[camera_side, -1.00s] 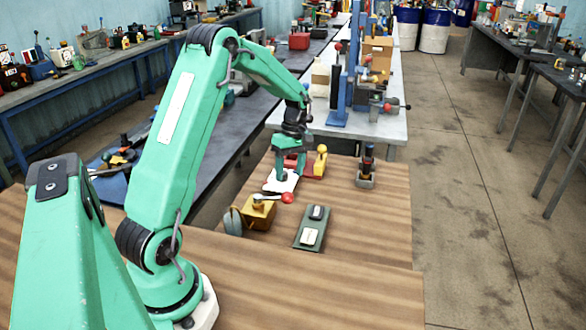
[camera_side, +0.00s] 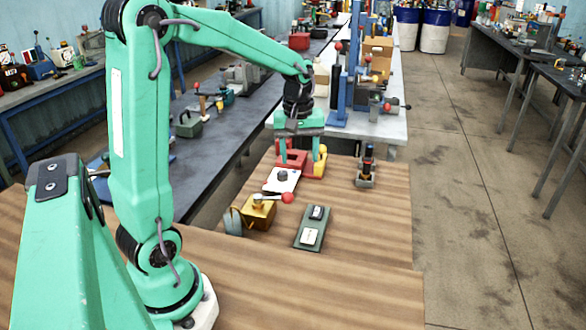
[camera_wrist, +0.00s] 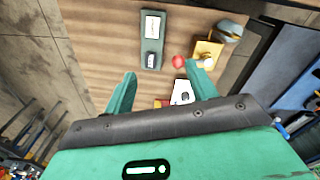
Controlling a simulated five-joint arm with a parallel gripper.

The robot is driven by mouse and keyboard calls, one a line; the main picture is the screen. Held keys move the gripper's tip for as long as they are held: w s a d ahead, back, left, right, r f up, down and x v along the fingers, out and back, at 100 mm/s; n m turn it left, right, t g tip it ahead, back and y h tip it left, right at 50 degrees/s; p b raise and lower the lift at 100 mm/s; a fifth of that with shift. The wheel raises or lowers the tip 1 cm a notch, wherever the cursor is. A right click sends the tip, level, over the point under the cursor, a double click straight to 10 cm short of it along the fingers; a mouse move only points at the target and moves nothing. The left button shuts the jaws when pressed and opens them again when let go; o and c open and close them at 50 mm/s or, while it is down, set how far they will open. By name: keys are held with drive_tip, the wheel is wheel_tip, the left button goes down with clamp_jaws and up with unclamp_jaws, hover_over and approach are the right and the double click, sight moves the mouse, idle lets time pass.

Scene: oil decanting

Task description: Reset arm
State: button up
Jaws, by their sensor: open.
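My gripper (camera_side: 299,152) hangs above the far part of the wooden table, with its two green fingers spread apart and nothing between them. In the wrist view the open fingers (camera_wrist: 162,76) frame the bench top. A white plate with a dark knob (camera_side: 282,180) lies below and just left of the fingers, clear of them. It shows in the wrist view too (camera_wrist: 183,93). Red and yellow fixtures (camera_side: 316,165) stand behind the plate, partly covered by the fingers.
A yellow box (camera_side: 258,212) with a red-balled lever sits nearer on the table. A green panel with two rocker switches (camera_side: 310,228) lies beside it. A small dark upright device (camera_side: 367,172) stands at the right. The front of the wooden table (camera_side: 330,290) is clear.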

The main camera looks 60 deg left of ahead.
drive_tip(key=s+d+r+m+t, duration=0.2)
drive_tip(key=s+d+r+m, duration=0.1)
drive_tip(key=s+d+m, duration=0.3)
drive_tip(key=s+d+r+m+t, duration=0.3)
drive_tip(key=s+d+m, duration=0.3)
drive_tip(key=s+d, duration=0.1)
drive_tip(key=shift+s+m, duration=0.4)
drive_tip(key=shift+s, duration=0.35)
